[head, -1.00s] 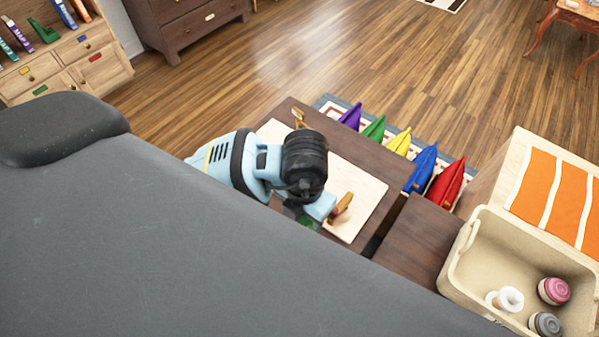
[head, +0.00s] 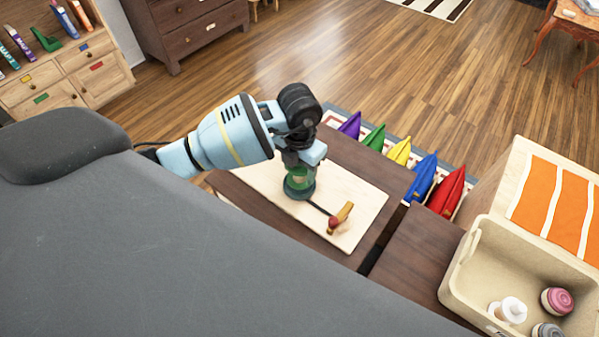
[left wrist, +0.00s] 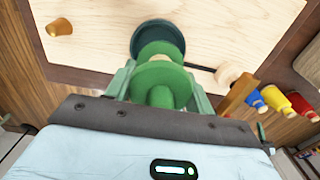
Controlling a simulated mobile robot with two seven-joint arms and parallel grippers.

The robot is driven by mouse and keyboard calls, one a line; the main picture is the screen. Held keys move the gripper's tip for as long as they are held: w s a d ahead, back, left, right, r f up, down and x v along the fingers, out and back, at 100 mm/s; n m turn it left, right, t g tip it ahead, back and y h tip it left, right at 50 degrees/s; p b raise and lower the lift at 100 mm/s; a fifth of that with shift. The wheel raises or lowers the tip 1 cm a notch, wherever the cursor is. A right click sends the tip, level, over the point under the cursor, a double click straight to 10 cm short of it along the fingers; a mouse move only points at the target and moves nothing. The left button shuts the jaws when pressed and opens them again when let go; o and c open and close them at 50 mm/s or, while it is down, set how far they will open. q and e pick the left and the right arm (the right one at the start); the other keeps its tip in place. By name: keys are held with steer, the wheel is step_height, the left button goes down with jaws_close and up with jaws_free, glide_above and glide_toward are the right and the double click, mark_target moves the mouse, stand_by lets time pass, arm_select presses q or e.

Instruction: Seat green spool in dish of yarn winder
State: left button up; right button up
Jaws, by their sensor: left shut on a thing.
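My left gripper (head: 302,168) is shut on the green spool (left wrist: 165,75) and points down over the yarn winder's pale board (head: 262,192). In the left wrist view the spool is between the fingers, its flanged end toward the dark green dish (left wrist: 156,30). The dish also shows in the head view (head: 299,192), directly under the spool. The spool (head: 298,177) overlaps the dish in both views; I cannot tell whether they touch. A dark rod runs from the dish to a wooden post (head: 341,217) with a round knob. My right gripper is not in view.
A beige bin (head: 457,272) at the right holds white, pink and grey spools. Colored pointed cushions, including a red one (head: 446,192), line the table's far side. A wooden peg (left wrist: 59,27) stands on the board. Wood floor (head: 370,70) lies beyond.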

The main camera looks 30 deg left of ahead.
mark_target(300, 174)
arm_select(q)
steer(key=shift+w+a, duration=0.1)
steer(key=shift+w, duration=0.1)
steer(key=shift+w+a+f, duration=0.1)
steer(key=shift+f, duration=1.7)
steer(key=shift+f, duration=0.15)
steer(key=o, duration=1)
